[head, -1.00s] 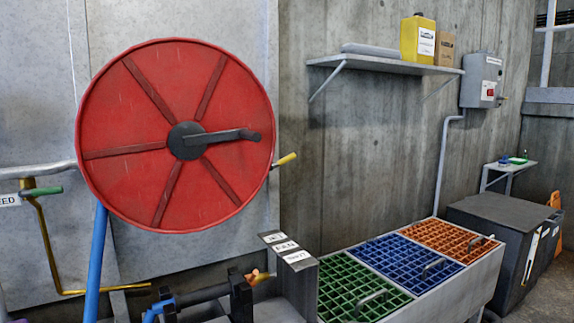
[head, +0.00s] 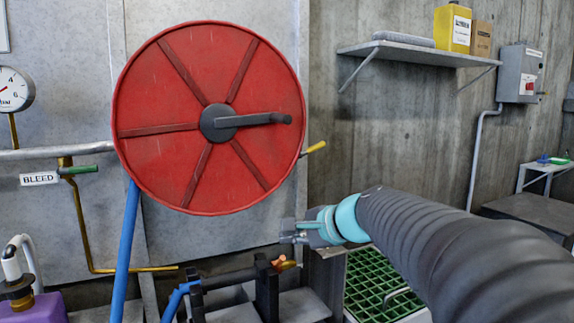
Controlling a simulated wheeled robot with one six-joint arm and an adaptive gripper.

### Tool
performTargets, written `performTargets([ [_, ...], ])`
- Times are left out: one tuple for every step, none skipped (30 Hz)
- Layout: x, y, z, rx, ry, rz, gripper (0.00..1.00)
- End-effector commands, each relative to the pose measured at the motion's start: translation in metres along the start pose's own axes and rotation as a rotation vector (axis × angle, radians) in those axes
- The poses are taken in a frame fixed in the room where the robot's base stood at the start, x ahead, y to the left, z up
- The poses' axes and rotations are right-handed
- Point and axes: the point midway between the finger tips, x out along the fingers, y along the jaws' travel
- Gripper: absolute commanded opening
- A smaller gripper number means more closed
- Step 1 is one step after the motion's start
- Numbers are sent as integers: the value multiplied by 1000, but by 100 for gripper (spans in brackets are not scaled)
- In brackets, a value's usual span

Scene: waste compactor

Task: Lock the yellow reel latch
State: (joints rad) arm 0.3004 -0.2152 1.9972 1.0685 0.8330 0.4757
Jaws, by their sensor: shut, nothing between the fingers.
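The yellow reel latch (head: 314,148) is a short yellow lever at the right rim of the red reel (head: 180,100). It points out to the right and slightly up. The reel has a dark hub with a black crank handle (head: 255,119) pointing right. My gripper (head: 288,232) is in the head view, below the latch and a little left of it, apart from it. It is shut and empty, pointing left just under the reel's lower right rim. My arm reaches in from the lower right and hides part of the grated bench.
A blue hose (head: 126,250) hangs below the reel. A green-handled valve (head: 80,169) with a BLEED label and a gauge (head: 12,90) are at left. A purple container (head: 40,308) stands lower left. A shelf (head: 415,52) is at upper right. Green grating (head: 372,280) lies below my arm.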

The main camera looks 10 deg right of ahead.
Motion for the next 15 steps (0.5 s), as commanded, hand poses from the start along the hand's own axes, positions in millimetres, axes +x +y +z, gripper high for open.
performTargets([
  [10, -18, -26, 124, -1, -67, 0],
  [13, -32, -40, 200, -6, -113, 0],
  [16, -50, -59, 300, -14, -176, 0],
  [17, -62, -74, 372, -21, -221, 0],
  [18, -73, -90, 442, -29, -266, 0],
  [18, -87, -110, 530, -41, -325, 0],
  [17, -96, -125, 591, -52, -366, 0],
  [16, -105, -139, 649, -62, -406, 0],
  [14, -114, -157, 717, -77, -454, 0],
  [12, -120, -169, 762, -86, -487, 0],
  [10, -126, -180, 804, -96, -518, 0],
  [8, -131, -194, 851, -109, -553, 0],
  [5, -135, -202, 882, -117, -577, 0],
  [4, -138, -210, 907, -124, -596, 0],
  [2, -141, -217, 934, -133, -617, 0],
])
